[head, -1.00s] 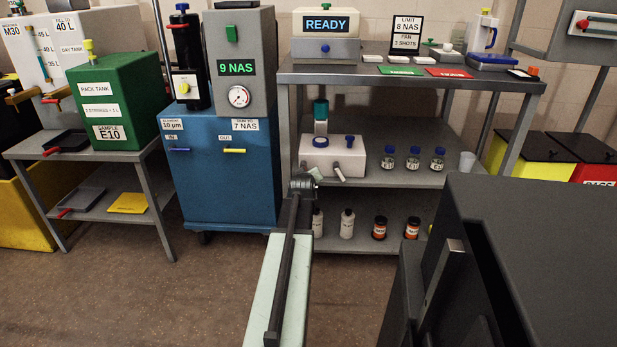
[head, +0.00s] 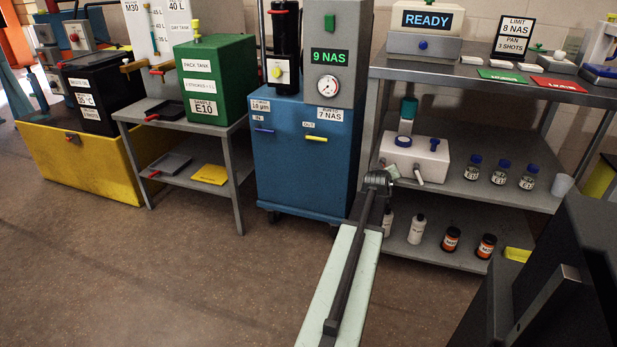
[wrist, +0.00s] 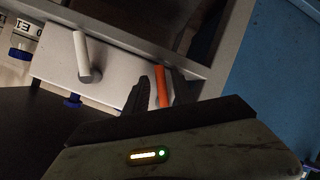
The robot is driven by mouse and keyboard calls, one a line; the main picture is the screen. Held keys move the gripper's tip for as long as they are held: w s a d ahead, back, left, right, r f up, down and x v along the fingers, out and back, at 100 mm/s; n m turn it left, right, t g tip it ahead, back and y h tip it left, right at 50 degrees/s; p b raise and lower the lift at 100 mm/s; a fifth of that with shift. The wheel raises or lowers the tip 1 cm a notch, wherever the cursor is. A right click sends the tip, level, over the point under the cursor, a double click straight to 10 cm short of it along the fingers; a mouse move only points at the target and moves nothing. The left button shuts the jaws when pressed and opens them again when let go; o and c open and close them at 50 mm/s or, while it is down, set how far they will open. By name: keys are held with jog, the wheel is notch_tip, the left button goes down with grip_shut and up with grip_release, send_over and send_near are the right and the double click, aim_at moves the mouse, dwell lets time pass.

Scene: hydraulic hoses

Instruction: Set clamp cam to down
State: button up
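A white box (head: 430,158) with a blue knob stands on the middle shelf of the bench in the head view. The wrist view shows the white box (wrist: 110,72) tilted, with a white lever (wrist: 86,55) on its face. A slim orange bar (wrist: 160,88) sits between the fingertips of my gripper (wrist: 159,92). Narrow gaps seem to show beside the bar, so the fingers look open around it. In the head view my gripper end (head: 379,182) is at the box's lower left and hides the bar. No part is labelled clamp cam.
Bottles with blue caps (head: 500,172) stand right of the box; brown jars (head: 468,241) stand on the shelf below. A blue cabinet (head: 300,165) is close on the left. The shelf edge shows near my fingers in the wrist view. Floor at front left is clear.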

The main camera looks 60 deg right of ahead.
jog(key=a+r+n+g+h, duration=0.1)
jog(key=a+r+n+g, duration=0.3)
jog(key=a+n, duration=0.3)
jog(key=w+a+f+t, duration=0.1)
jog(key=w+a, duration=0.3)
jog(key=w, duration=0.5)
jog(key=w+a+t+y+p, duration=0.1)
jog(key=w+a, duration=0.3)
jog(key=w, duration=0.6)
jog(key=w+a+f+t+p, duration=0.1)
jog(key=w+a+t, duration=0.1)
jog(key=w+a, duration=0.3)
jog(key=w, duration=0.4)
jog(key=shift+w+f+n, duration=0.3)
jog(key=shift+n, duration=0.1)
